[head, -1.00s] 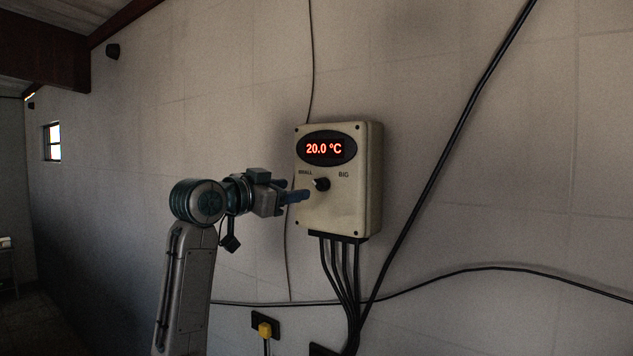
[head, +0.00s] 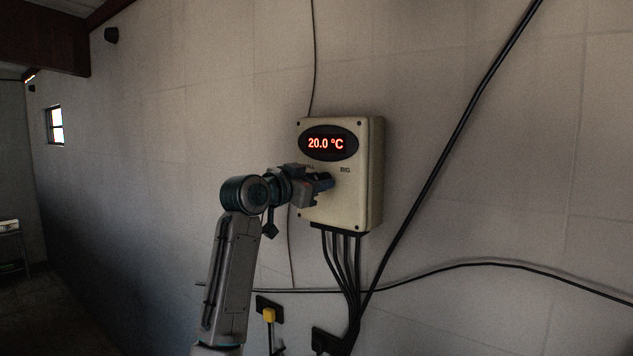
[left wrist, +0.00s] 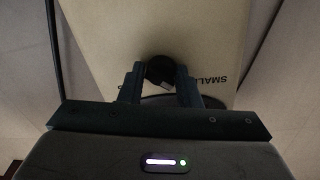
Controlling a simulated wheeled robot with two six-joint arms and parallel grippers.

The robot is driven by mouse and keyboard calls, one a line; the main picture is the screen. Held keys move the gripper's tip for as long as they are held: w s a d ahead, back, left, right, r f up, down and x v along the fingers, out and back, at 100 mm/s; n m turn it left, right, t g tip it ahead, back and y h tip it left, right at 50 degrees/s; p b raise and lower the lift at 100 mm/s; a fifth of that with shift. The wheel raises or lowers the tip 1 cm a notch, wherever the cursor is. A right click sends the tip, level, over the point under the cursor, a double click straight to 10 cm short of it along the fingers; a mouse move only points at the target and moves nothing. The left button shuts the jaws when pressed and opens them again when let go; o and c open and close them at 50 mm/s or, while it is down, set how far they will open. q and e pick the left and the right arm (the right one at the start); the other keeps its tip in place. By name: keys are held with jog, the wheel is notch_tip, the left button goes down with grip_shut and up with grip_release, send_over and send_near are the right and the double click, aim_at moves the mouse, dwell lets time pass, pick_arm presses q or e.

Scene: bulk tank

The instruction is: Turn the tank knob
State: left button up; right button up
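The cream control box (head: 345,210) is fixed to the wall, with a red display (head: 325,143) reading 20.0 °C. My left gripper (head: 328,181) is at the front of the box and covers the knob in the head view. In the left wrist view the dark round knob (left wrist: 160,69) shows between the tips of the two fingers of my left gripper (left wrist: 160,80). The fingers are apart, one on each side of the knob; I cannot tell whether they touch it. The label "SMALL" shows beside it, upside down. My right gripper is out of view.
Several black cables (head: 345,265) run down from under the box. A thick black cable (head: 455,140) slants across the wall on the right. A yellow plug (head: 269,314) sits in a socket below. The wall around the box is mostly bare.

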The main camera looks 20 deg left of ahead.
pick_arm(q)
jog(key=shift+c, duration=0.7)
jog(key=shift+m, duration=0.3)
jog(key=m+b, duration=0.2)
jog(key=m, duration=0.2)
jog(key=m+b, duration=0.2)
jog(key=m, duration=0.3)
jog(key=m+y+b, duration=0.1)
jog(key=m+b, duration=0.1)
jog(key=m, duration=0.3)
jog(key=shift+r, duration=0.25)
jog(key=m+b, duration=0.1)
jog(key=m, duration=0.3)
jog(key=shift+y+b, duration=0.3)
jog(key=shift+y, duration=0.1)
jog(key=shift+r+m, duration=0.1)
jog(key=shift+m, duration=0.2)
